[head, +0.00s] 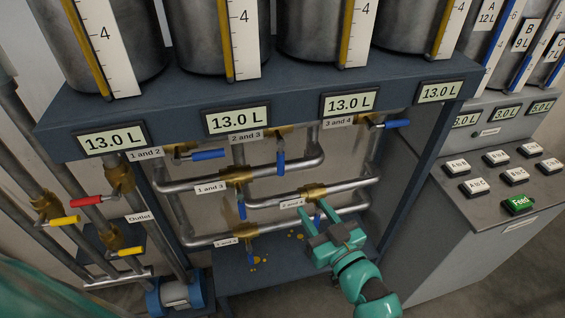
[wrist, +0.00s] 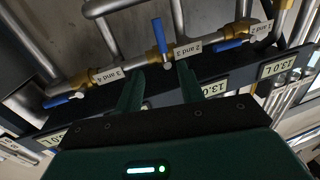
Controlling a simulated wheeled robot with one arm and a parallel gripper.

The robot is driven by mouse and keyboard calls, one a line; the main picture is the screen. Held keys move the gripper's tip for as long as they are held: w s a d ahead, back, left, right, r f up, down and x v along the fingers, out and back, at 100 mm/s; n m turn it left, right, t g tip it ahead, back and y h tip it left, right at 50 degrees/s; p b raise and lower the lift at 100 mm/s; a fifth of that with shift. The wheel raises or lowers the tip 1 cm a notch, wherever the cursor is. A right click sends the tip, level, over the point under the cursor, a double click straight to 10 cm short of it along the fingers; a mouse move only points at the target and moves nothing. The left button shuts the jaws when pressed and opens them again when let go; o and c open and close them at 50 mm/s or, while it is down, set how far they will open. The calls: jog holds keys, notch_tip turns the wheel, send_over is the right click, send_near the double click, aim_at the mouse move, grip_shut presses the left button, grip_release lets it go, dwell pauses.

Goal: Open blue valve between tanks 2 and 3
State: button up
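The blue valve handle labelled "2 and 3" (head: 281,161) hangs straight down from its brass body, crosswise to its pipe, below the tank shelf. In the wrist view, which is upside down, the same blue handle (wrist: 157,34) and its label (wrist: 187,48) lie ahead, near the middle. My gripper (head: 312,210) is lower than this handle in the head view, in front of the lower pipes. In the wrist view my gripper (wrist: 160,70) has its fingers spread with nothing between them; the handle lies beyond the fingertips, apparently untouched.
Neighbouring valves "1 and 2" (head: 207,154) and "3 and 4" (head: 397,123) have handles lying along the pipe. Valves "1 and 3" (head: 242,209) and "1 and 4" (head: 250,258) hang below. Red (head: 87,201) and yellow (head: 64,221) valves are left. A button console (head: 495,210) stands right.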

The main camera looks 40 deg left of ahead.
aim_at(283, 166)
jog(key=p+x, duration=0.1)
jog(key=x, duration=0.4)
jog(key=p+x, duration=0.1)
jog(key=x, duration=0.5)
jog(key=p+x, duration=0.1)
jog(key=x, duration=0.5)
jog(key=shift+w+a+f, duration=0.15)
jog(key=shift+f, duration=0.15)
grip_shut()
